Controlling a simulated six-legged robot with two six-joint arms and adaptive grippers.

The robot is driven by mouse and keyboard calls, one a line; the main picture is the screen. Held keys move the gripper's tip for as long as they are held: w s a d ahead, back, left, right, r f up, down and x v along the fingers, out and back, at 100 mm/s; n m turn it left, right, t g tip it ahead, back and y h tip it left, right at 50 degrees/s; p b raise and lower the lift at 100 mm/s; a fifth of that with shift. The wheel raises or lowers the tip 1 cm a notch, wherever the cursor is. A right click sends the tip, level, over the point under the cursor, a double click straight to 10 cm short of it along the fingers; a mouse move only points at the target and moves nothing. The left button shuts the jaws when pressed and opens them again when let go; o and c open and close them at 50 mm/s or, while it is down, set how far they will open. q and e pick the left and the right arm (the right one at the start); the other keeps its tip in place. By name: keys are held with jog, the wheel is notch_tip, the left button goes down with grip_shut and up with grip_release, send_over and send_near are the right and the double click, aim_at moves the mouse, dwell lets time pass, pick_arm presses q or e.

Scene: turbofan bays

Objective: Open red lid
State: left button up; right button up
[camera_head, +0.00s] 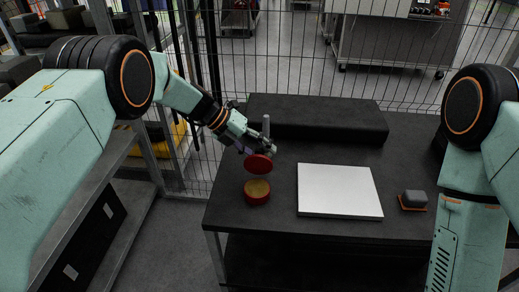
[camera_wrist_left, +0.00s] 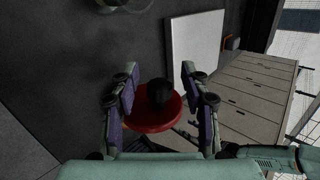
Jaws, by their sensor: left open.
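A round red lid (camera_head: 258,163) is in the air above a round red container (camera_head: 257,195), with a gap between them. The container stands on the dark table and its yellowish inside shows. My left gripper (camera_head: 262,146) is just above the lid. In the left wrist view the lid (camera_wrist_left: 150,122) shows with a black knob (camera_wrist_left: 160,92) between the two purple-padded fingers. The fingers are apart.
A flat white panel (camera_head: 338,191) lies on the table (camera_head: 285,222) right of the container. A small grey block with an orange base (camera_head: 413,200) sits farther right. A long black box (camera_head: 317,119) lines the back edge, before a wire fence (camera_head: 290,60).

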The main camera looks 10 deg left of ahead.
pick_arm(q)
jog(key=w+v, duration=0.1)
jog(key=v, duration=1.1)
jog(key=shift+s, duration=0.5)
jog(key=shift+r, duration=0.1)
